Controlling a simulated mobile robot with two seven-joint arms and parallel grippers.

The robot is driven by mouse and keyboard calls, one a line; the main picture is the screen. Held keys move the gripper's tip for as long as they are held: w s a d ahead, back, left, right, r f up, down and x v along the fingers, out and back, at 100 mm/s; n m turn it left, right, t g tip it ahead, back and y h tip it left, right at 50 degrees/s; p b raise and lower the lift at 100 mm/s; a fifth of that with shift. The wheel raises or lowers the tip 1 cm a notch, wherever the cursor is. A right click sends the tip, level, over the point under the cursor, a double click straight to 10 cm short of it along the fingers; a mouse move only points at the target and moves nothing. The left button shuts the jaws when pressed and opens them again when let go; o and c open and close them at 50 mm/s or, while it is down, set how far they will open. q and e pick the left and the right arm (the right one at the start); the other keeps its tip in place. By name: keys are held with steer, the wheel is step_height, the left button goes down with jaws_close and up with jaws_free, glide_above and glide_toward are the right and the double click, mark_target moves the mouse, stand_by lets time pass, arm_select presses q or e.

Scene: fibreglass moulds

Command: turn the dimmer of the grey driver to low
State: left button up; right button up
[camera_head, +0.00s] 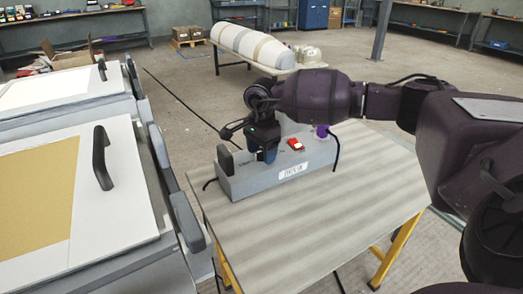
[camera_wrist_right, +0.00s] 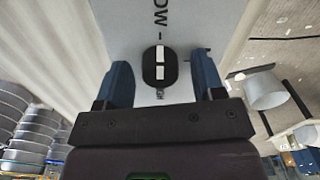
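The grey driver (camera_head: 265,184) is a long box with a white label, lying on the table. My right gripper (camera_head: 264,152) comes down over its top, left of a red switch (camera_head: 296,144). In the right wrist view the dimmer is a black rounded knob (camera_wrist_right: 160,66) with a white line along it. The lettering "OW -" shows on the driver's face just above the knob. The two blue fingers stand on either side of the knob, open, with a gap on each side. In the head view my gripper hides the knob. My left gripper is not in view.
The driver stands on a table (camera_head: 310,225) with yellow legs; its front is clear. A black upright part (camera_head: 225,160) is at the driver's left end and a purple part (camera_head: 322,131) near its right. Moulds with black handles (camera_head: 102,158) stand at the left.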

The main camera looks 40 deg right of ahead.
mark_target(262, 151)
arm_select(q)
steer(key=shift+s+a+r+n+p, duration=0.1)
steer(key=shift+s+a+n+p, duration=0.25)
steer(key=shift+p, duration=0.75)
arm_select(e)
step_height(262, 151, up, 11)
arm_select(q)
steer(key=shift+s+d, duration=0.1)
arm_select(e)
steer(key=shift+f, duration=0.1)
